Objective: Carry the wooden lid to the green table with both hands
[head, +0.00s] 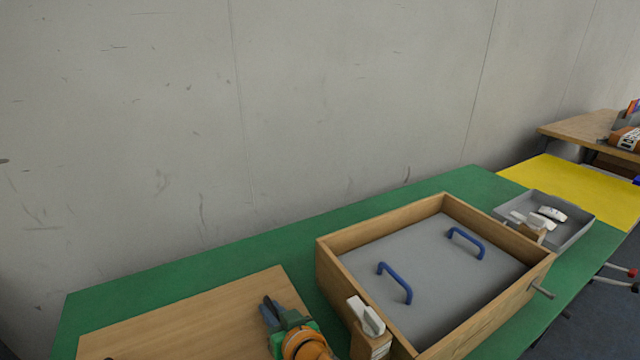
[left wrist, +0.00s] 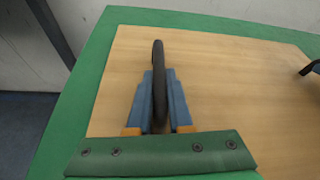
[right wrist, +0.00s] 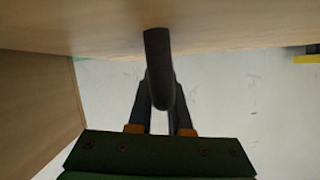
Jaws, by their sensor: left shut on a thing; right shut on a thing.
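The wooden lid (head: 190,320) is a flat, light-brown board at the lower left of the head view, over the green table (head: 120,288). In the left wrist view, my left gripper (left wrist: 160,95) is shut on one dark handle (left wrist: 158,60) of the lid (left wrist: 220,75); a second dark handle shows at the right edge. My right gripper (head: 274,314) is shut on the handle near the lid's right end; this dark handle (right wrist: 158,60) also shows in the right wrist view. Whether the lid rests on the table or hangs just above it, I cannot tell.
An open wooden box (head: 328,262) with a grey panel and two blue handles (head: 395,283) stands right of the lid. A grey tray (head: 575,232) with white items lies further right, near a yellow surface (head: 570,183). A wall rises behind the table.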

